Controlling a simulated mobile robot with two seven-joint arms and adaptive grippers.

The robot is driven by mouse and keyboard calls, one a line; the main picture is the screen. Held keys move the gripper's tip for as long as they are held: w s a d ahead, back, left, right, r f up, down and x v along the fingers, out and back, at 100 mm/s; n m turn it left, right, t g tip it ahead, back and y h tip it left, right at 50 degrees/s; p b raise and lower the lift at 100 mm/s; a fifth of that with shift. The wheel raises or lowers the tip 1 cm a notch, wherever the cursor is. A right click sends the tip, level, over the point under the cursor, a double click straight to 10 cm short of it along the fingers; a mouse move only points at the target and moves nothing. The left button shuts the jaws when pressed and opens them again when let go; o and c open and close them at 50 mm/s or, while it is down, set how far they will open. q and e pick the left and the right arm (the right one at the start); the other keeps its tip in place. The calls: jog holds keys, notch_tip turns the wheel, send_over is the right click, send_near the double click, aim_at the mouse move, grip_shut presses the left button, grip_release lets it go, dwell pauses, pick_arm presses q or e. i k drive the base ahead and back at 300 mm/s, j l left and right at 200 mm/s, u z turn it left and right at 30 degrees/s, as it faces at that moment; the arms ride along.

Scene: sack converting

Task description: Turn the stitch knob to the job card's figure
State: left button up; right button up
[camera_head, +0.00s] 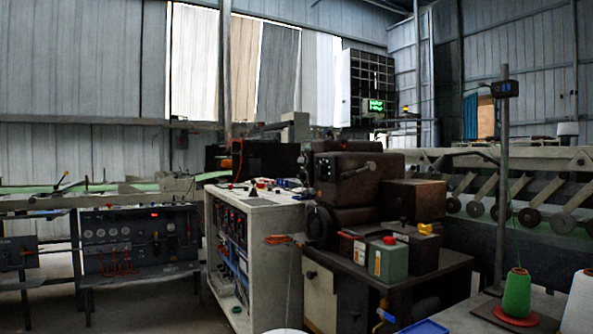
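A dark brown machine head (345,180), which looks like a stitching machine, stands on a dark table (440,262) right of centre. A handwheel (320,224) is on its left side. A green box (388,262) with a red button (389,240) stands at the table's front. A yellow knob-like part (425,229) sits on a dark box behind it. I cannot tell which part is the stitch knob, and no figure is readable. Neither gripper is in view.
A white cabinet (272,245) with an open wired side stands left of the machine. A green thread cone (517,293) and a white cone (580,302) stand at the bottom right beside an upright post (504,190). A control panel (137,240) is at left. Floor shows between panel and cabinet.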

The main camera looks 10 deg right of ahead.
aim_at(321, 169)
jog(key=i+j, duration=0.25)
jog(key=j, duration=0.15)
jog(key=i+j, duration=0.25)
jog(key=j, duration=0.2)
jog(key=i+j, duration=0.2)
jog(key=j, duration=0.2)
jog(key=i+j, duration=0.25)
jog(key=j, duration=0.2)
jog(key=i+j, duration=0.25)
jog(key=j, duration=0.15)
jog(key=i+j+z, duration=0.15)
jog(key=j+z, duration=0.15)
jog(key=z, duration=0.2)
jog(key=j+z, duration=0.3)
jog(key=z, duration=0.2)
jog(key=i, duration=0.05)
